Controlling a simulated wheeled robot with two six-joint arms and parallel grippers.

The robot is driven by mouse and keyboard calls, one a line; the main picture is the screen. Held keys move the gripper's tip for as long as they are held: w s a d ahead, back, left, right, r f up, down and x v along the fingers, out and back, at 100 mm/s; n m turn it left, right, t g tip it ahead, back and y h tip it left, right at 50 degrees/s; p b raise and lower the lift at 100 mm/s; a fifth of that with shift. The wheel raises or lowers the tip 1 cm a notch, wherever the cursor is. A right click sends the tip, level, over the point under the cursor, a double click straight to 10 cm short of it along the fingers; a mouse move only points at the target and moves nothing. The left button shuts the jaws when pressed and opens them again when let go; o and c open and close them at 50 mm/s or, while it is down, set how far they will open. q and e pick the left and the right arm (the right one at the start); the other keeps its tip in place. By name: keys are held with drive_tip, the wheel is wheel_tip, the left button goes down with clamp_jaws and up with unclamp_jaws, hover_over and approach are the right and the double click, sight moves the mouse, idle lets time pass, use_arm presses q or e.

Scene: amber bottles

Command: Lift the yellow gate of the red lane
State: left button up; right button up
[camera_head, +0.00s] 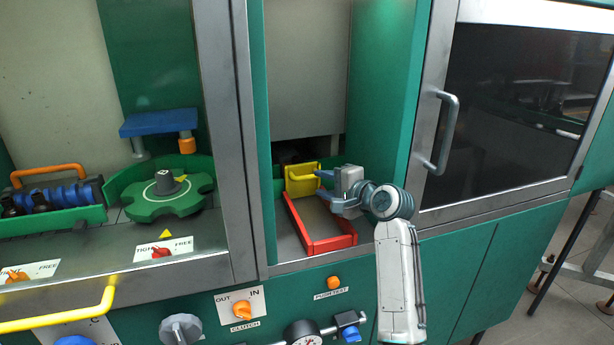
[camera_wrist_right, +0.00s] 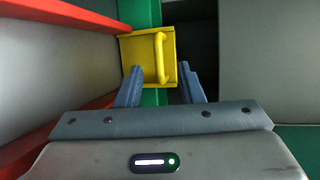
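The yellow gate (camera_head: 301,179) stands at the back end of the red lane (camera_head: 290,212), inside the open bay. In the right wrist view the yellow gate (camera_wrist_right: 144,60) is a flat plate with a raised yellow handle (camera_wrist_right: 160,58). My right gripper (camera_head: 322,183) reaches into the bay from the right, in front of the gate. In the wrist view my right gripper (camera_wrist_right: 158,84) is open, its two blue fingers apart with the gate and handle ahead between them. Nothing is held, and I cannot tell whether a fingertip touches the gate. My left gripper is not in view.
A green wall (camera_head: 384,100) closes the bay on the right, beside my right arm. A door with a grey handle (camera_head: 447,132) is further right. A steel post (camera_head: 228,130) and a green star wheel (camera_head: 166,194) are on the left. Behind the gate is a dark opening.

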sight(305, 179)
drive_tip(key=p+x, duration=0.1)
drive_tip(key=x, duration=0.6)
drive_tip(key=shift+w+d+f, duration=0.1)
drive_tip(key=shift+f, duration=0.1)
clamp_jaws()
